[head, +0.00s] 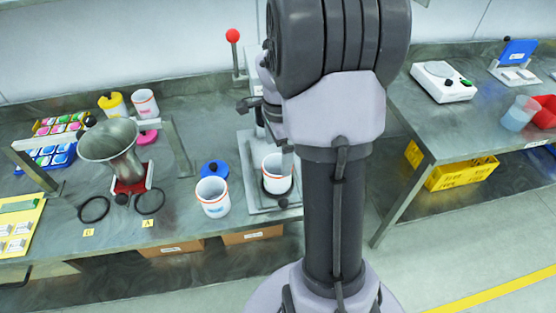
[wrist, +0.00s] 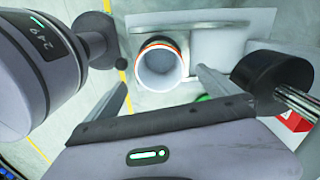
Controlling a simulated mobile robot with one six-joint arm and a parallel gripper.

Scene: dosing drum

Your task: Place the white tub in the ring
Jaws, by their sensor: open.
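A white tub (head: 277,168) with an orange-red band stands on the grey metal plate of a bench device, with a dark ring (head: 277,190) around its lower part. This tub also shows in the wrist view (wrist: 160,68), open side toward the camera and empty-looking. My gripper (wrist: 163,84) is open, its two fingers spread on either side of the tub in that view; I cannot tell whether they touch it. In the head view my arm hides most of the gripper. Another white tub (head: 212,198) stands to the left. Two black rings (head: 94,209) (head: 150,201) lie farther left, labelled B and A.
A red-knobbed lever (head: 233,38) rises behind. A second bench holds a white scale (head: 443,82).

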